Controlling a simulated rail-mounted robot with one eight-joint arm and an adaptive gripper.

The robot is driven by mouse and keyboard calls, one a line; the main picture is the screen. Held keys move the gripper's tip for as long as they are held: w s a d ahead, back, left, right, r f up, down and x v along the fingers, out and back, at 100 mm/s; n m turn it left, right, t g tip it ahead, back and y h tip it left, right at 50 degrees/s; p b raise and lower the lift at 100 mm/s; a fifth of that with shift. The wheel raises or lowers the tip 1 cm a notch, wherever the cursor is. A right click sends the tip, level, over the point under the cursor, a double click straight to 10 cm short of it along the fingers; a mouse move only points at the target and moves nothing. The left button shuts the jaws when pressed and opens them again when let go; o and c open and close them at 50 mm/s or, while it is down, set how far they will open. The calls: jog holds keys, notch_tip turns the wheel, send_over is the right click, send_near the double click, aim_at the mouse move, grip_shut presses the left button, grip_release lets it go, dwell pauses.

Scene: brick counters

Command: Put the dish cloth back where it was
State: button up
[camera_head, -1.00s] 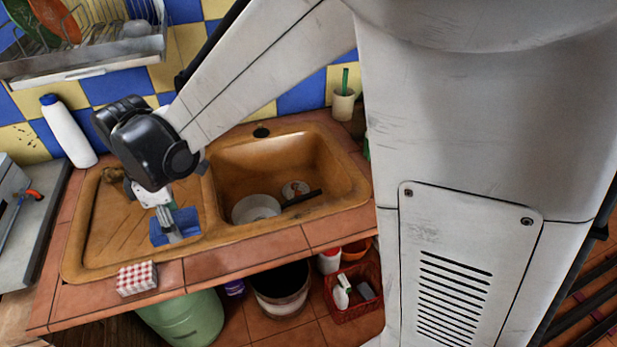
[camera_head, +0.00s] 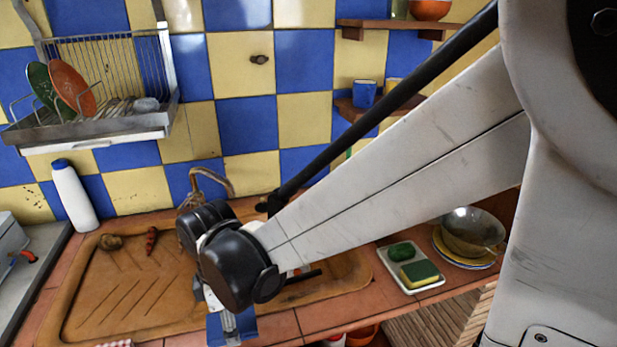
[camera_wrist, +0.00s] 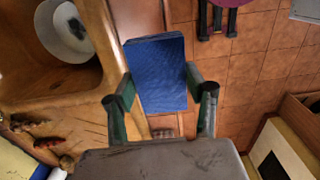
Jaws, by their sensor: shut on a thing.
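My gripper (camera_head: 229,328) is shut on a folded blue cloth (camera_head: 215,328), which I take to be the dish cloth. The cloth hangs at the counter's front edge, near where the drainboard (camera_head: 125,295) meets the sink basin. In the wrist view the blue cloth (camera_wrist: 158,75) lies between the two fingers of my gripper (camera_wrist: 160,95), with the counter edge behind it. My wrist hides part of the basin and of the cloth in the head view.
A red-and-white checked item (camera_head: 115,344) shows at the counter's front edge. A white bowl (camera_wrist: 65,30) is in the basin. A tray (camera_head: 410,282) with a sponge and a stacked bowl (camera_head: 470,232) stand right. A white bottle (camera_head: 73,195) and dish rack (camera_head: 100,130) are left.

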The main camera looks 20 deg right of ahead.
aim_at(246, 314)
jog(key=w+d+f, duration=0.2)
jog(key=d, duration=0.1)
jog(key=shift+d+f, duration=0.15)
jog(key=shift+f, duration=0.05)
jog(key=shift+f+b, duration=0.35)
jog(key=shift+f, duration=1.6)
jog(key=shift+f, duration=0.15)
jog(key=o, duration=1.2)
